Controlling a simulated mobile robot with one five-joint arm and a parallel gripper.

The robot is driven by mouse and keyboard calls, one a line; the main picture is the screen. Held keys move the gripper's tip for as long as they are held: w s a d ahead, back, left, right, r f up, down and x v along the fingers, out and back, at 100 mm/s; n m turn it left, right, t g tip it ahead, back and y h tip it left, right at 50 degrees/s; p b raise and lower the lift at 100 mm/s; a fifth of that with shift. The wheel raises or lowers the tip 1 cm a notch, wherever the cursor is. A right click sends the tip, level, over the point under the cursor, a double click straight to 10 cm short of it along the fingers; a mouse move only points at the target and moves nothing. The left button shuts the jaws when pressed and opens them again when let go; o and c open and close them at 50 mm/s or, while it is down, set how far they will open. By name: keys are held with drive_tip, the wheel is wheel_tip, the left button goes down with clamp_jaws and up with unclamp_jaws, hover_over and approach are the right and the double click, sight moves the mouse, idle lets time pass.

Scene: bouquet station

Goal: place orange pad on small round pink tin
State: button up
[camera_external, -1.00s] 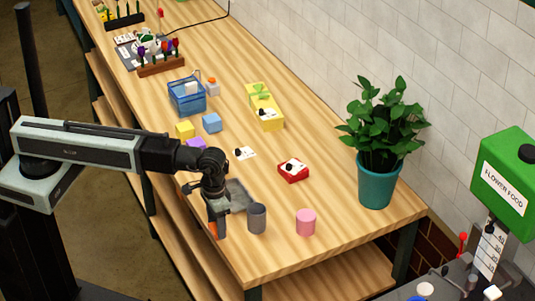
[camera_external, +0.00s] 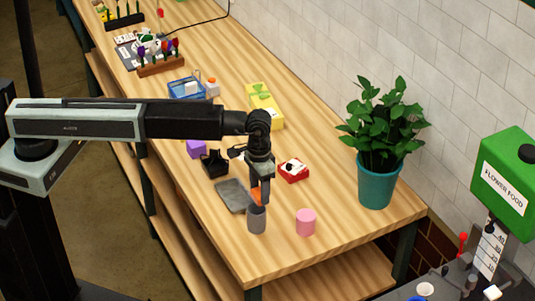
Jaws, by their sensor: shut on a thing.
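My gripper (camera_external: 261,190) points down and is shut on the orange pad (camera_external: 256,195), which shows as a small orange patch between the fingers. It is over or just behind the grey cup (camera_external: 257,220); I cannot tell if they touch. The small round pink tin (camera_external: 306,222) stands upright on the table to the right of the gripper, with nothing on its top.
A grey slab (camera_external: 232,195) lies left of the grey cup. A black holder (camera_external: 214,165) and a purple block (camera_external: 197,149) are behind it. A red box (camera_external: 293,170) and a potted plant (camera_external: 376,180) stand to the right. The wooden table (camera_external: 285,265) is bare in front.

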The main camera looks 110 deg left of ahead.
drive_tip(key=w+a, duration=0.1)
drive_tip(key=w, duration=0.3)
drive_tip(key=w+a+f, duration=0.1)
drive_tip(key=w, duration=0.3)
drive_tip(key=w+a+b, duration=0.1)
drive_tip(key=w, duration=0.4)
drive_tip(key=shift+f, duration=0.15)
drive_tip(key=f+b, duration=0.4)
drive_tip(key=shift+w+a, duration=0.1)
drive_tip(key=shift+w, duration=0.3)
drive_tip(key=shift+r, duration=0.2)
drive_tip(key=shift+f, duration=0.25)
drive_tip(key=o, duration=1.3)
drive_tip(key=shift+r, duration=0.1)
wheel_tip(320, 180, up, 12)
drive_tip(key=p, duration=1.2)
drive_tip(key=shift+r, duration=0.15)
